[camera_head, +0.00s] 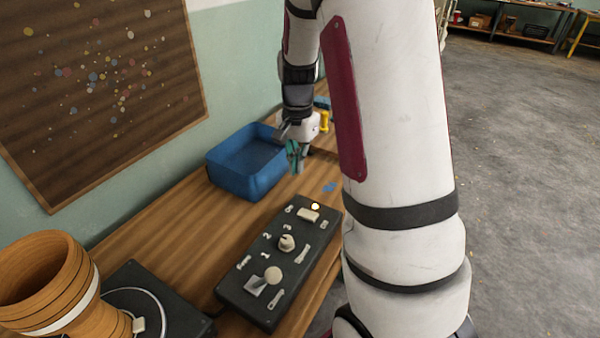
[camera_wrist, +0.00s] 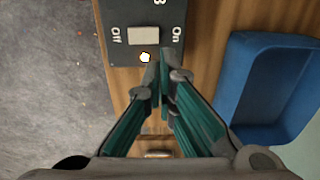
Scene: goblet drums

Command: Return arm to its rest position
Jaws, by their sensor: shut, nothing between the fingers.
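My arm (camera_head: 395,120), white with dark red panels, reaches over the wooden bench in the head view. My gripper (camera_head: 297,168) hangs beyond the far end of the black control box (camera_head: 262,262), to the right of the blue bin. In the wrist view my gripper (camera_wrist: 159,82) has its green-sided fingers together and holds nothing. Its fingertips lie near the box end with the rocker switch (camera_wrist: 143,36), marked On and Off, and a lit lamp (camera_wrist: 145,57). I cannot tell the height of the fingertips above the bench.
The blue bin (camera_head: 224,178) stands on the bench (camera_head: 172,215) against the wall. A wooden goblet drum (camera_head: 75,300) stands by a dark turntable (camera_head: 170,318) at lower left. A knob (camera_head: 286,243) and a joystick (camera_head: 272,275) rise from the box. Grey floor (camera_head: 520,180) lies open at right.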

